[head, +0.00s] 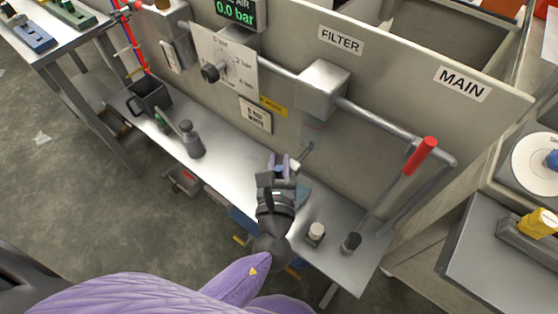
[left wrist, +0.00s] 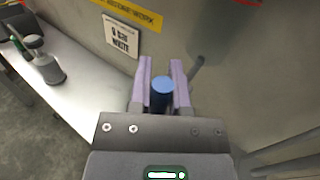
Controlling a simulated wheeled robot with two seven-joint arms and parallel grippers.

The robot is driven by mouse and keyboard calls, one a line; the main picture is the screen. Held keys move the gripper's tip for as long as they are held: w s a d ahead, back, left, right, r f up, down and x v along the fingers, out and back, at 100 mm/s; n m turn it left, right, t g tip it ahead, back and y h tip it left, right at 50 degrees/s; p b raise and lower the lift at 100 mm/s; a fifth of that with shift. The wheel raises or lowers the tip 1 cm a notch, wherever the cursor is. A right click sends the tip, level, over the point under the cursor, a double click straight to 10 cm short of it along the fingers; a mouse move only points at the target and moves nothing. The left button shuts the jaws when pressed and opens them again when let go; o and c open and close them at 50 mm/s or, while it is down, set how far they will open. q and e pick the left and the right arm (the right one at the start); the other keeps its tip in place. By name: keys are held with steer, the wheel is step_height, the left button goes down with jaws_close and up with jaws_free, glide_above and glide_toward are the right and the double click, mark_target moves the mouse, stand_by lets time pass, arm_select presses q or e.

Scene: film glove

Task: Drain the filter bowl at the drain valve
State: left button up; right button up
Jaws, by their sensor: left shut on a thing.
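The filter housing (head: 323,90), a grey box on the pipe, is under the FILTER label in the head view. A faint see-through bowl (head: 314,132) hangs below it. My left gripper (head: 280,166) is below and left of the bowl, its two lilac fingers shut on a small blue round-topped piece. In the left wrist view the blue piece (left wrist: 162,88) sits between the fingertips. I cannot tell for certain whether it is the drain valve's knob. A thin grey rod (left wrist: 197,68) stands just right of the fingers. My right gripper is not in view.
A red-handled lever (head: 422,155) is at the panel's right end. The gauge reads 0.0 bar (head: 236,10).

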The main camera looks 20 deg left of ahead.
arm_select(q)
jaws_close()
steer(key=shift+w+a+f+n+g+h+p, duration=0.2)
steer(key=shift+a+f+n+g+h+p, duration=0.3)
steer(key=shift+f+n+g+h+p, duration=0.9)
steer(key=shift+w+a+f+n+g+h+p, duration=0.2)
steer(key=shift+a+n+g+h+p, duration=0.6)
steer(key=shift+n+p, duration=1.4)
steer(key=shift+w+a+f+n+g+h+p, duration=0.2)
steer(key=shift+f+n+g+h+p, duration=0.8)
steer(key=shift+n+h+p, duration=0.7)
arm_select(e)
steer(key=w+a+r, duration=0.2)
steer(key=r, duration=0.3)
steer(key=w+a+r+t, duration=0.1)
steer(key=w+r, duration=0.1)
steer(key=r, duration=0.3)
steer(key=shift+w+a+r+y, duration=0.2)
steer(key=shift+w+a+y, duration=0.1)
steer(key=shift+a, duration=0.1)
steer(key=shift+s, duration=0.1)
arm_select(q)
steer(key=o, duration=0.7)
jaws_free()
